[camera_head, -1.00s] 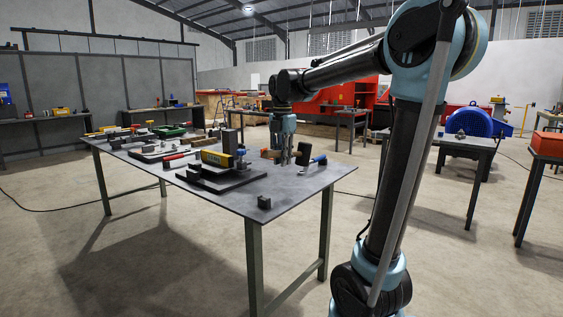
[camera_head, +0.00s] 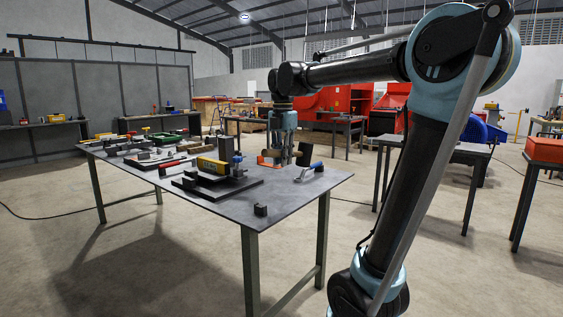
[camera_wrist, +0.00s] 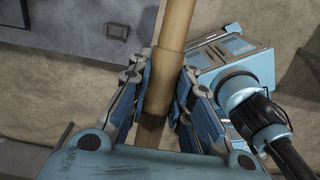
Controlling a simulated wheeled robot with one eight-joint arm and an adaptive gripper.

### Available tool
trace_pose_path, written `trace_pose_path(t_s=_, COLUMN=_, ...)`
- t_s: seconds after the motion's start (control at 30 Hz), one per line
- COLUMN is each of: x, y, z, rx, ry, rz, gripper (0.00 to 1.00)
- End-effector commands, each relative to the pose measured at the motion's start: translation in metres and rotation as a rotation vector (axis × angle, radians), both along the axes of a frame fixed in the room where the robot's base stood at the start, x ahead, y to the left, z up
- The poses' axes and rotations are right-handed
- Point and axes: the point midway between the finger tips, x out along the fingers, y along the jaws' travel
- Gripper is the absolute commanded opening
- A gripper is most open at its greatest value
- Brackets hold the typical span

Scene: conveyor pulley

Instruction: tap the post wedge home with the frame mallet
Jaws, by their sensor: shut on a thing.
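My gripper (camera_wrist: 158,95) is shut on a round light-wood handle (camera_wrist: 175,28), which I take for the mallet's; it runs between the fingers and thickens at a step. In the head view my gripper (camera_head: 284,160) is over the right part of the work table. A dark block (camera_head: 305,154) close to its right side looks like the mallet head, partly hidden by the fingers. A fixture with a yellow block (camera_head: 214,166) and a blue upright part (camera_head: 238,162) stands on a dark base plate left of the gripper. I cannot make out the wedge for certain.
A blue-handled tool (camera_head: 309,173) lies right of the gripper, and an orange piece (camera_head: 265,159) shows at its left. A small dark block (camera_head: 260,210) sits near the table's front edge (camera_head: 245,226). Several tools crowd the table's left side. The front right tabletop is mostly clear.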

Motion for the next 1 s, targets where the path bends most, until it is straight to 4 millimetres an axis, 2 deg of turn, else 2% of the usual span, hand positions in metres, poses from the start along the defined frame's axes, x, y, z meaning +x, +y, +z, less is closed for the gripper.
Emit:
trace_pose_path(t_s=0.6, x=-0.028, y=-0.008, z=0.024, rx=0.0, ry=0.0, rz=0.0, gripper=0.0)
trace_pose_path(t_s=1.0, x=-0.031, y=-0.009, z=0.026, rx=0.0, ry=0.0, rz=0.0, gripper=0.0)
